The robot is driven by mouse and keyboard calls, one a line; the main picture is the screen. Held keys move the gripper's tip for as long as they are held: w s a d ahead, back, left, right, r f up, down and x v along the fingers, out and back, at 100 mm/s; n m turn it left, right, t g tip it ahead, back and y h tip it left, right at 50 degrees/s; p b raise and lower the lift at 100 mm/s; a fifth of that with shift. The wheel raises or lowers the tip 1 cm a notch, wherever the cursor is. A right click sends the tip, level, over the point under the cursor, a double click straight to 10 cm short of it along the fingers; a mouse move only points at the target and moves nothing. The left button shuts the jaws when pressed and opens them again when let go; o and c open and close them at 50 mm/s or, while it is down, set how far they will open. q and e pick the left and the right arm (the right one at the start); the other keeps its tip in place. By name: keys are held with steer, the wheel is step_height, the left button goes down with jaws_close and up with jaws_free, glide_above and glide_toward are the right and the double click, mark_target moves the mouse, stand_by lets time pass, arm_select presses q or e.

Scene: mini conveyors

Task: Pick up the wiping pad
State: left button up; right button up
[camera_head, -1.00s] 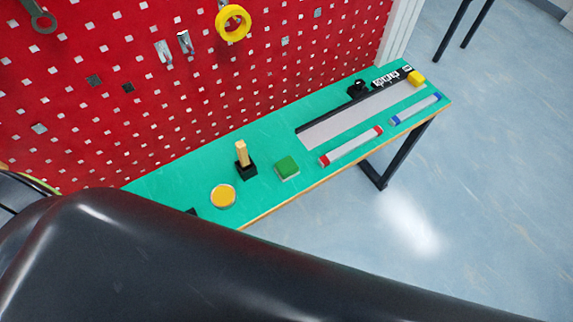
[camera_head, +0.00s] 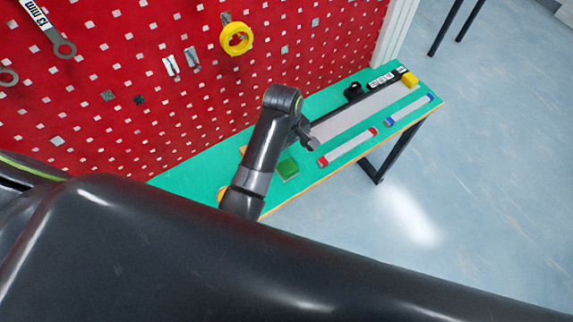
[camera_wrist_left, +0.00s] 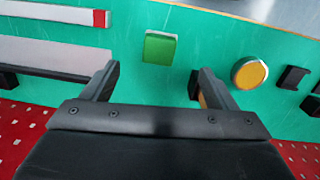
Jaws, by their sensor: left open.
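The wiping pad, a green block on a paler base, lies on the green bench top; it shows in the head view (camera_head: 289,168) and in the wrist view (camera_wrist_left: 160,48). My left gripper (camera_head: 308,138) is over the bench, close to the pad in the head view. In the left wrist view my left gripper (camera_wrist_left: 155,72) is open and empty, and the pad lies beyond the fingertips, between their lines. Nothing touches the pad. My right gripper is not in view.
A yellow round tin (camera_wrist_left: 249,73) is beside the right finger, which partly covers a wooden peg. A red-ended bar (camera_head: 347,147), a blue-ended bar (camera_head: 409,109) and a grey strip (camera_head: 360,117) lie along the bench. A red pegboard (camera_head: 130,60) stands behind.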

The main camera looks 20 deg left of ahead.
arm_select(q)
step_height(320, 180, up, 4)
steer(key=w+a, duration=0.1)
steer(key=b, duration=0.2)
glide_above(287, 167)
steer(key=shift+m+y, duration=0.4)
steer(key=f, duration=1)
steer(key=shift+w+a+f, duration=0.15)
steer(key=shift+w+f, duration=0.05)
steer(key=shift+f, duration=0.55)
steer(key=f, duration=0.1)
steer(key=f+p, duration=0.1)
steer(key=f, duration=0.1)
steer(key=shift+s+d+f, duration=0.15)
steer(key=shift+d+f, duration=0.05)
steer(key=shift+f, duration=0.05)
steer(key=shift+f+p, duration=0.3)
steer(key=shift+f, duration=0.55)
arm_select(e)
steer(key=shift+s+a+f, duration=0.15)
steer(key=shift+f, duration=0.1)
arm_select(q)
steer(key=shift+c, duration=0.4)
steer(key=c, duration=1)
